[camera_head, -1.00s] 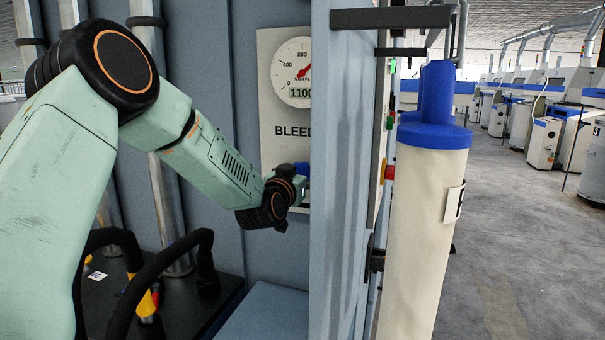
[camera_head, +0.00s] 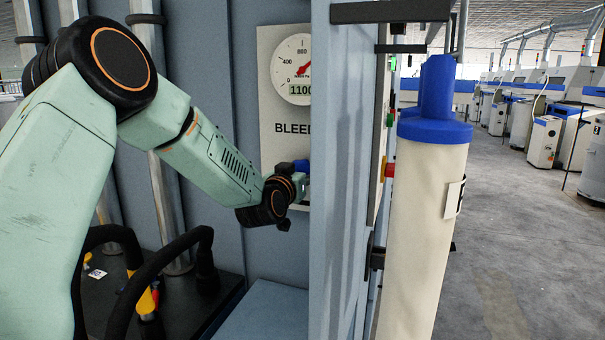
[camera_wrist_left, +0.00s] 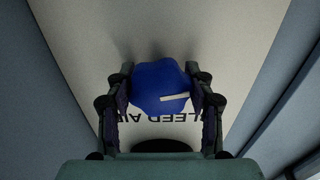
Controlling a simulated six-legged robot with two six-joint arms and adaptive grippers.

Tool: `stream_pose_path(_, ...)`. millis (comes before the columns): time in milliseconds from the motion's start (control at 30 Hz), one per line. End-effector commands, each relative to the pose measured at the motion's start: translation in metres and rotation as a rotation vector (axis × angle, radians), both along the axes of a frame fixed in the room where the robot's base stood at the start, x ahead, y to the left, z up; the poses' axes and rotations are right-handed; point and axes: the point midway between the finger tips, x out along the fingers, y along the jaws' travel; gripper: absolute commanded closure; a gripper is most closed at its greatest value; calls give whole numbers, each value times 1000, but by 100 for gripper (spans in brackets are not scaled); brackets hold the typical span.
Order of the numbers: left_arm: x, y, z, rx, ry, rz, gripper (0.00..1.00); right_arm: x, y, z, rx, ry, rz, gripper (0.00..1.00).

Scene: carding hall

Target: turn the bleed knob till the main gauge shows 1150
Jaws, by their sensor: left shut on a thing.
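The main gauge (camera_head: 293,68) is a white dial on a pale panel, partly cut off by a blue-grey post. Its digital readout shows 1100, its last part close to the post. The bleed knob (camera_wrist_left: 162,86) is blue with a white pointer line, on the pale panel above upside-down lettering in the left wrist view. My left gripper (camera_wrist_left: 162,92) is shut on the knob, one finger on each side. In the head view the left arm reaches the panel, and the gripper (camera_head: 300,180) is mostly hidden behind the post. My right gripper is not in view.
The blue-grey post (camera_head: 338,190) stands just right of the gripper. A cream cylinder with a blue top (camera_head: 425,230) stands right of it. Black hoses (camera_head: 165,255) lie below my left arm. Open floor (camera_head: 520,240) and machines lie at far right.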

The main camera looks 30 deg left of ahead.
Motion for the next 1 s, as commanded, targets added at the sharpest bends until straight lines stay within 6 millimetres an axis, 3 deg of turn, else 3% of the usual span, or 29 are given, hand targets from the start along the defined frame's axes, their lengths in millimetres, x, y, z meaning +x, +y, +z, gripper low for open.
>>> stream_pose_path(367,0,1,1,-317,-84,2,78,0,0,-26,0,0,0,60)
stream_pose_path(767,0,1,3,-352,-92,2,78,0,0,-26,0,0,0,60)
stream_pose_path(800,0,1,3,-352,-93,2,44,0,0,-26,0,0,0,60)
stream_pose_path(1000,0,0,2,-352,-89,2,27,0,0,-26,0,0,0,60)
